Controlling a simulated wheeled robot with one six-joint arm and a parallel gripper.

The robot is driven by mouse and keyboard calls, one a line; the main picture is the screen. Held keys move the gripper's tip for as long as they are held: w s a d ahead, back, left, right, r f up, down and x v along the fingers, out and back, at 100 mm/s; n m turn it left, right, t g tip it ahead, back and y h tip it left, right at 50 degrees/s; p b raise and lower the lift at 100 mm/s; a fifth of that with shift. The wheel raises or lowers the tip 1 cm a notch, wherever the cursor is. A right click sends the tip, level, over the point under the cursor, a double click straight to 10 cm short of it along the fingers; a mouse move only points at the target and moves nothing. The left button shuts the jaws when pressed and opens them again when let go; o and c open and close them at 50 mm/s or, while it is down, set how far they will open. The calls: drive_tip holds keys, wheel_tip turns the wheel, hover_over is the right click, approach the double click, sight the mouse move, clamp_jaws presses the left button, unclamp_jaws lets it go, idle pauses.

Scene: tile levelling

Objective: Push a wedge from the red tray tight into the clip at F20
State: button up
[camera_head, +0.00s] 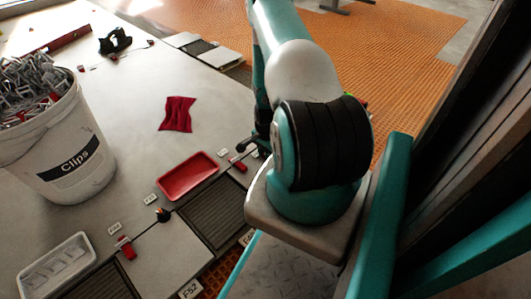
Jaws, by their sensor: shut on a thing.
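The red tray (187,176) lies on the pale tiles in the middle of the head view, and no wedge shows in it. My gripper (241,149) is a small dark shape at the left edge of my arm, mostly hidden by it. It is shut, and a red wedge (239,164) shows just below it, low over the tile joint. Whether the wedge touches a clip is too small to tell. Another red wedge (125,246) sits at a joint at the lower left. Small white tags lie beside the joints, but I cannot read F20 on any.
A white bucket of clips (66,165) stands at the left. A white tray (58,268) lies at the lower left. A dark red cloth (177,113) lies above the red tray. Dark ribbed gaps (215,212) break the tiles. An orange mat (400,50) covers the floor beyond.

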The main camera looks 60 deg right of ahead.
drive_tip(key=shift+s+d, duration=0.15)
drive_tip(key=shift+d, duration=0.45)
drive_tip(key=shift+s+d, duration=0.15)
drive_tip(key=shift+d, duration=0.45)
idle(1.1)
drive_tip(key=o, duration=0.9)
drive_tip(key=shift+r, duration=0.1)
wheel_tip(320, 180, up, 17)
drive_tip(key=p, duration=1)
drive_tip(key=shift+a+r, duration=0.1)
drive_tip(key=shift+r, duration=0.05)
